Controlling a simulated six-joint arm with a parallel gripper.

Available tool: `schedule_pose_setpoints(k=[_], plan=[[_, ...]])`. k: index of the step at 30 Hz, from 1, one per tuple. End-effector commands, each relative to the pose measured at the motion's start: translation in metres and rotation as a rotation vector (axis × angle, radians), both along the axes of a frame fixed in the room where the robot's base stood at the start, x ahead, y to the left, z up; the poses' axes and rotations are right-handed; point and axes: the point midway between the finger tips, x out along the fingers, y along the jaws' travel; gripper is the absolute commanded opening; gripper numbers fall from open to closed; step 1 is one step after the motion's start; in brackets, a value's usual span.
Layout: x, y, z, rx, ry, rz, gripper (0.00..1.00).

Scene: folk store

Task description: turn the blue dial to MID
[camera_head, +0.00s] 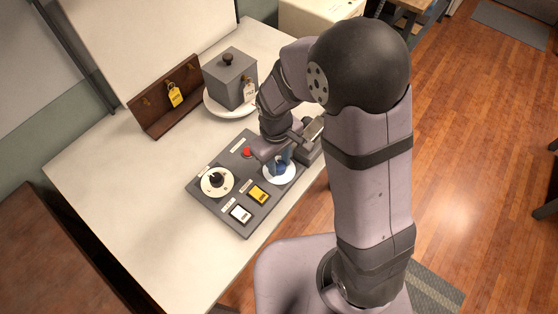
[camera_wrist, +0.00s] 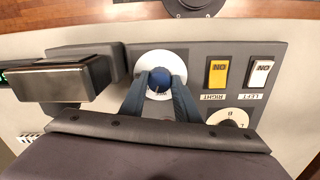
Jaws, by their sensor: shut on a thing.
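The blue dial (camera_wrist: 160,82) sits on a white round plate (camera_wrist: 177,61) on the dark grey control panel (camera_wrist: 135,56). My gripper (camera_wrist: 160,88) points down at the dial, with one finger on each side of it. It is shut on the dial. In the head view the dial (camera_head: 281,167) is partly hidden behind my gripper (camera_head: 280,160). A small light mark shows on the dial in the wrist view, but the plate's lettering is too small or covered to read.
The panel also carries a black knob on a cream disc (camera_head: 217,180), a red button (camera_head: 247,152), a yellow switch (camera_head: 259,194) and a white switch (camera_head: 241,213). A grey box (camera_head: 230,78) and a brown board (camera_head: 165,97) stand behind. The table's left front is clear.

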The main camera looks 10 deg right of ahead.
Motion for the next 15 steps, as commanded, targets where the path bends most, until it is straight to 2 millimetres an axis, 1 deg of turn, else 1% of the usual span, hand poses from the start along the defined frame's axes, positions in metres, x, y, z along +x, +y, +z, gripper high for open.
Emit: schedule_pose_setpoints(k=[6, 15], plan=[[0.0011, 0.0005, 0.0011, 0.0, -0.002, -0.189, 0.06], [0.0013, 0.0006, 0.0008, -0.001, -0.001, -0.391, 0.06]])
